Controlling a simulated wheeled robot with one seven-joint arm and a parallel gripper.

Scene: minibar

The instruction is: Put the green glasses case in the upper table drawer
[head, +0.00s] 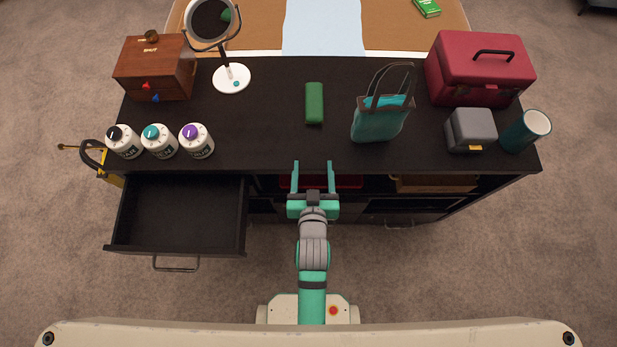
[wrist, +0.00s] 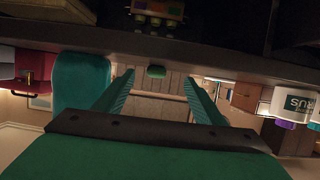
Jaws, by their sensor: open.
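The green glasses case (head: 314,103) lies on the dark table top (head: 270,140), its long side pointing away from me. It also shows small between my fingers in the wrist view (wrist: 156,71), which looks upside down. My gripper (head: 313,165) is open and empty at the table's front edge, short of the case and apart from it. Its two teal fingers also show in the wrist view (wrist: 160,80). The upper table drawer (head: 176,248) is pulled out at the front left, and its visible inside is empty.
Three white bottles (head: 160,141) stand above the drawer. A mirror (head: 231,78) and a wooden box (head: 155,68) are behind them. Right of the case stand a teal bag (head: 377,124), red toolbox (head: 480,67), grey box (head: 471,130) and teal cup (head: 526,131). Table space around the case is clear.

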